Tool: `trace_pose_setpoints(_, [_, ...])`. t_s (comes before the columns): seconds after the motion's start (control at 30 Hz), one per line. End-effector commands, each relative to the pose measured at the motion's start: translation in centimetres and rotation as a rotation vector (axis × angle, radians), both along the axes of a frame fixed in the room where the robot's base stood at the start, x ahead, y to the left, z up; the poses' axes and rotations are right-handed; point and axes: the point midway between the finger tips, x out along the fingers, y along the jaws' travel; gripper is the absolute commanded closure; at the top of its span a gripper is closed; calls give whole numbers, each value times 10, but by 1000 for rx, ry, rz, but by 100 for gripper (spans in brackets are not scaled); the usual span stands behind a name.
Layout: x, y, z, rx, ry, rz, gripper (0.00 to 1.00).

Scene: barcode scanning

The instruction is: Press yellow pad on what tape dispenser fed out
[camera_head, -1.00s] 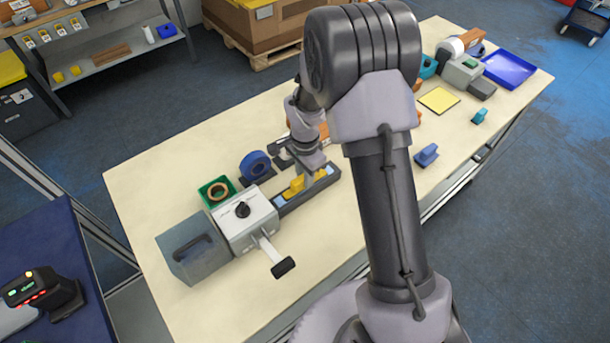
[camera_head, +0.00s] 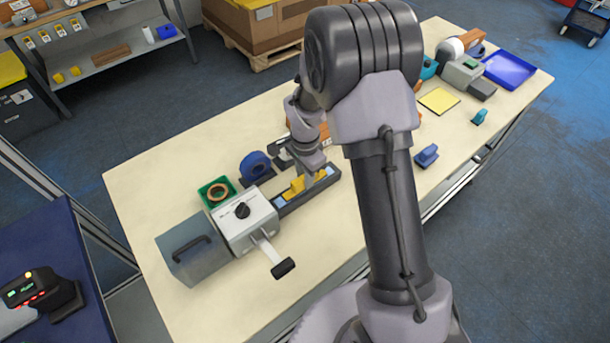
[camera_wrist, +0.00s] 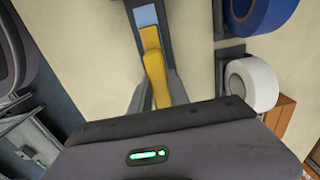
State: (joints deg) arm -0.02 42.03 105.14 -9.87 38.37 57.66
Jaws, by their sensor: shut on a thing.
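The tape dispenser (camera_head: 247,218) is a grey and white box with a black knob and a lever. A narrow dark tray (camera_head: 322,181) runs out from it to the right, with light blue pieces on it. My gripper (camera_head: 308,183) is over this tray, shut on the yellow pad (camera_head: 296,187). In the wrist view the yellow pad (camera_wrist: 151,62) lies between the fingers (camera_wrist: 153,92), along the dark tray with a light blue and white strip (camera_wrist: 146,15). Whether the pad touches the strip cannot be told.
A green tray with a brown roll (camera_head: 217,191) and a blue tape roll (camera_head: 256,167) stand close behind the dispenser. A white roll (camera_wrist: 251,84) shows in the wrist view. A blue stamp-like block (camera_head: 426,156) and a yellow sheet (camera_head: 439,100) lie farther right. The front table is clear.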

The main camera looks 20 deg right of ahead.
Motion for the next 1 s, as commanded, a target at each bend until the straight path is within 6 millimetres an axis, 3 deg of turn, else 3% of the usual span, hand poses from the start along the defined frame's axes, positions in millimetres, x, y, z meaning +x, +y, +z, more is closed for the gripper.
trace_pose_setpoints(0.57, [2,0,67,0,-4,0,100])
trace_pose_setpoints(1.0, [2,0,67,0,-4,0,100])
